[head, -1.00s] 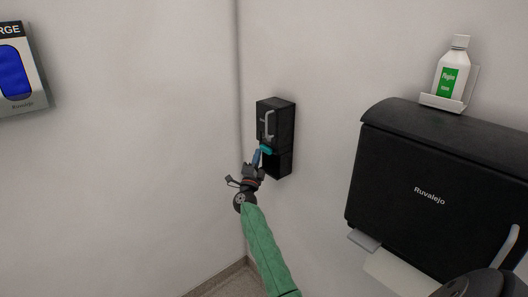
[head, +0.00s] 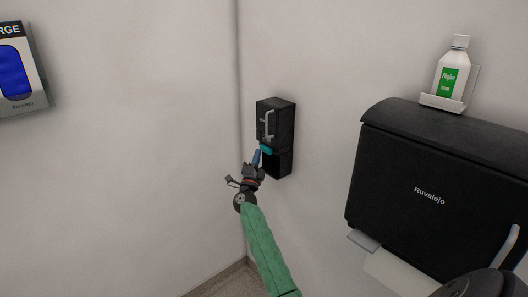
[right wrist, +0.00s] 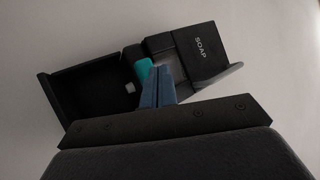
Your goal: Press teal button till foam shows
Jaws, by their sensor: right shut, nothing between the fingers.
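A black soap dispenser (head: 283,118) is fixed to the wall near the corner, with a teal button (head: 266,149) low on its front. In the right wrist view the dispenser (right wrist: 196,45) bears the word SOAP, and the teal button (right wrist: 143,70) shows beside the fingertips. My right gripper (head: 256,158) is shut and empty, its blue fingers at the button. The fingertips (right wrist: 158,72) appear to touch the button or lie very close to it; I cannot tell which. I see no foam in either view. My left gripper is not in view.
A black Ruvalejo towel dispenser (head: 415,165) juts from the wall at the right, with paper (head: 395,272) below it. A white bottle with a green label (head: 452,70) stands on a small shelf above. A blue-fronted box (head: 15,72) hangs on the left wall.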

